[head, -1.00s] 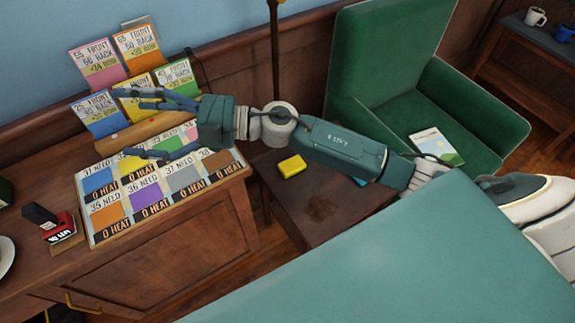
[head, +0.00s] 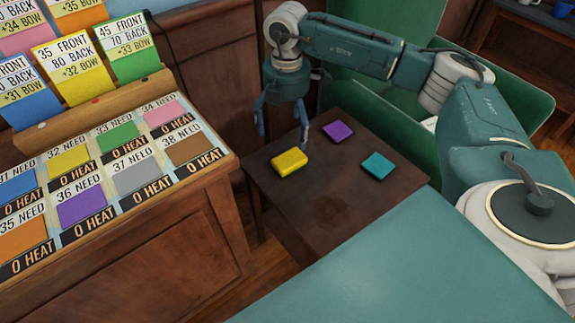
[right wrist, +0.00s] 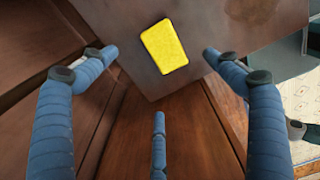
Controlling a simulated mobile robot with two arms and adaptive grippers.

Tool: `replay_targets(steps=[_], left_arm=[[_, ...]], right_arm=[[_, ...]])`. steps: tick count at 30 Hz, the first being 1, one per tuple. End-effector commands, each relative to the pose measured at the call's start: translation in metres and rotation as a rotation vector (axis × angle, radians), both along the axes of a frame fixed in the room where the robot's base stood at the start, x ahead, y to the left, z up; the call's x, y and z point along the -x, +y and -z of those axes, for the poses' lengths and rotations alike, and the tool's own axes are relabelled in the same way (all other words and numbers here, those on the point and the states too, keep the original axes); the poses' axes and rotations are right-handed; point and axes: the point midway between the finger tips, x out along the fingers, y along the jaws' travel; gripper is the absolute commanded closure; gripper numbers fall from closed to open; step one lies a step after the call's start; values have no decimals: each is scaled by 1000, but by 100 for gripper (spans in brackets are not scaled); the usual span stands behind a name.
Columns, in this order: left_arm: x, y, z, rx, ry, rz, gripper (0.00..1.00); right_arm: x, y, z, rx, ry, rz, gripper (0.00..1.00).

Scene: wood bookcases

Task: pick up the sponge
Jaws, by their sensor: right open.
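The yellow sponge (head: 289,161) lies flat near the left edge of the small dark side table (head: 328,208). It also shows in the right wrist view (right wrist: 165,46), at upper middle, beyond the open fingers. My right gripper (head: 283,130) points down above and behind the sponge, with its fingers spread and nothing between them. In the right wrist view the blue fingers of the gripper (right wrist: 158,90) stand apart, with the sponge between the directions of the two outer ones and clear of them. My left gripper is not in view.
A purple square (head: 338,131) and a teal square (head: 377,165) lie on the same table. A wooden desk (head: 165,250) with a board of coloured cards stands at the left. A green armchair (head: 375,95) stands behind the table. The table's front part is clear.

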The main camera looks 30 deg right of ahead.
Motion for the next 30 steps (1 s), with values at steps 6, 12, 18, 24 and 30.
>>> replay_targets(steps=[6, 12, 18, 24, 30], left_arm=[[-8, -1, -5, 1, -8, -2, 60], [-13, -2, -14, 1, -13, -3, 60], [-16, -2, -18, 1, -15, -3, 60], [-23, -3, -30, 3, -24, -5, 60], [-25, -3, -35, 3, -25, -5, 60]], right_arm=[[1, -4, 30, 9, 6, 9, 11], [1, -3, 56, 8, 4, 7, 11], [1, -3, 73, 8, 4, 6, 11], [1, -1, 104, 7, 5, 6, 11], [1, -1, 113, 7, 2, 6, 11]])
